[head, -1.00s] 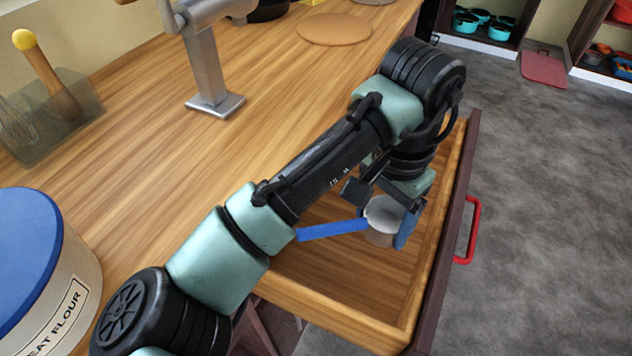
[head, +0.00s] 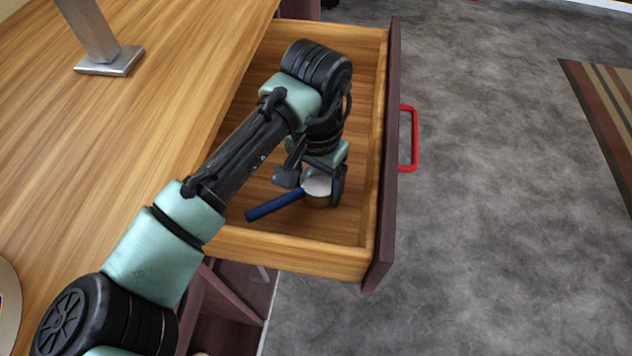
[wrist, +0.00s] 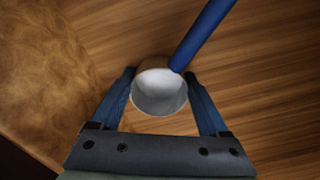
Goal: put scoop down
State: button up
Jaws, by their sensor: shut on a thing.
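The scoop has a pale round cup (head: 317,187) and a blue handle (head: 274,205) that points left in the head view. My gripper (wrist: 160,92) is shut on the cup, with one blue finger on each side of it in the wrist view. The cup (wrist: 158,88) looks whitish inside and empty, and the handle (wrist: 205,35) runs up and right there. The scoop is inside the open wooden drawer (head: 290,250), low over its floor. I cannot tell whether it touches the floor. My arm hides part of the drawer's inside.
The drawer's front panel (head: 388,160) with a red handle (head: 409,138) stands to the right of my gripper. The wooden counter (head: 140,130) is to the left, with a metal stand (head: 108,62) on it. The drawer floor around the scoop looks clear.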

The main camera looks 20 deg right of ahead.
jog(key=o, duration=1.3)
notch_tip(320, 180, up, 12)
jog(key=p, duration=0.3)
jog(key=shift+r, duration=0.1)
